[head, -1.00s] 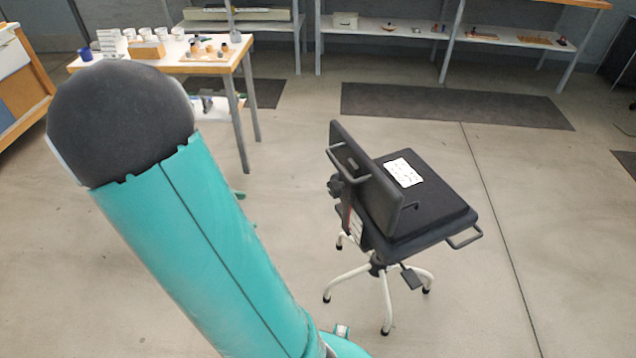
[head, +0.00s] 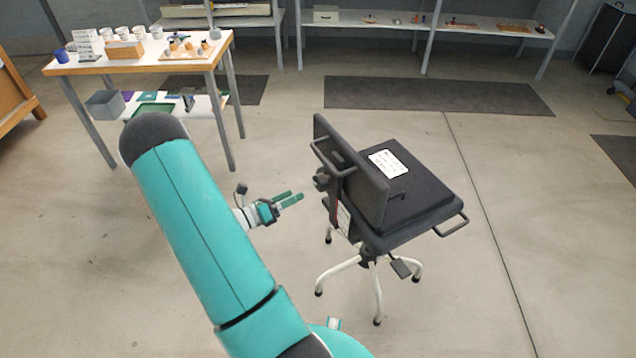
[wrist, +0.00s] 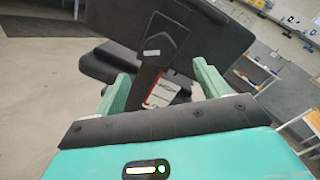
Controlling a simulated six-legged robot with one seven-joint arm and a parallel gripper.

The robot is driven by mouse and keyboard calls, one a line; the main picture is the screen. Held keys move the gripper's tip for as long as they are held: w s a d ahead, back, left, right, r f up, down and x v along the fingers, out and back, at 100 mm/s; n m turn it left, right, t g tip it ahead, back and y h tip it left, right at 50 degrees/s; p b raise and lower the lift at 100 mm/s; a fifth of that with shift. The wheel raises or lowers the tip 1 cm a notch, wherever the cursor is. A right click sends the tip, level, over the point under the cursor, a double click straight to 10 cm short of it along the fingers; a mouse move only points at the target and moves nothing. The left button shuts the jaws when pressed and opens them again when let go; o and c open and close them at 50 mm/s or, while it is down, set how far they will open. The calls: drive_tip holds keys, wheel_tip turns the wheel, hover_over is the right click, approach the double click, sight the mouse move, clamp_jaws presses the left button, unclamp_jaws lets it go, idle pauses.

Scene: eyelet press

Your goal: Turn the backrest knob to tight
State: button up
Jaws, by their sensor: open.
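The black office chair (head: 418,205) stands right of centre in the head view, its backrest (head: 350,168) turned toward my arm. The backrest knob (head: 321,182) appears as a small dark shape on the back of the backrest. My gripper (head: 296,195) is open and empty, left of the knob and apart from it, its green fingers pointing at the chair's back. In the wrist view, the backrest (wrist: 205,40) fills the upper middle, and a dark bracket (wrist: 164,42) and a white and red label (wrist: 163,91) show between the fingers.
A handle bar (head: 325,158) sticks out from the backrest. A white worktable (head: 140,62) with cups and small parts stands at the back left. Shelves line the back wall. The floor around the chair is clear, with a dark mat (head: 430,95) behind it.

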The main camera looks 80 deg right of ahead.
sight(317, 183)
drive_tip(key=x, duration=1)
drive_tip(key=shift+c, duration=0.2)
drive_tip(key=c, duration=0.9)
